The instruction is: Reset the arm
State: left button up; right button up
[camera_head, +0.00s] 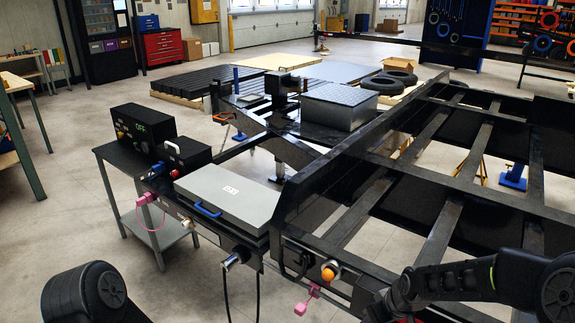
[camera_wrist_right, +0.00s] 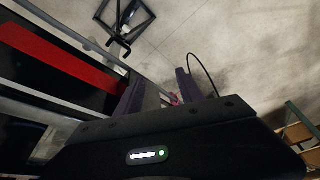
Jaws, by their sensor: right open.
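My right arm (camera_head: 480,280) comes in from the right edge of the head view, low over the black trailer frame (camera_head: 430,190). Its gripper is not clearly visible there. In the right wrist view my right gripper (camera_wrist_right: 158,84) has its two dark fingers apart. I see nothing held between them. A small pink piece (camera_wrist_right: 175,98) shows near the right finger; whether it touches cannot be told. My left arm (camera_head: 90,293) shows only as a dark rounded link at the lower left of the head view. Its gripper is out of the picture.
A grey case with a blue handle (camera_head: 228,195) sits at the trailer's front. Pink tags (camera_head: 307,299) hang near an orange-capped connector (camera_head: 329,271). A cart (camera_head: 115,157) carries a black box marked OFF (camera_head: 143,127). Open floor lies left. A red stripe (camera_wrist_right: 60,55) and cable (camera_wrist_right: 203,62) show beside the right gripper.

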jog(key=s+a+f+m+g+y+b, duration=0.1)
jog(key=s+a+f+m+b, duration=0.2)
jog(key=s+f, duration=0.9)
jog(key=s+a+f+m+g+y+b, duration=0.1)
jog(key=s+a+f+m+b, duration=0.2)
jog(key=s+a+f+b, duration=0.4)
jog(key=s+a+f, duration=0.2)
jog(key=s+f, duration=0.1)
jog(key=f, duration=0.2)
jog(key=s+a+f, duration=0.2)
jog(key=s+f, duration=0.1)
jog(key=f, duration=0.2)
jog(key=shift+f+g, duration=0.3)
jog(key=shift+f, duration=0.1)
jog(key=shift+a, duration=0.1)
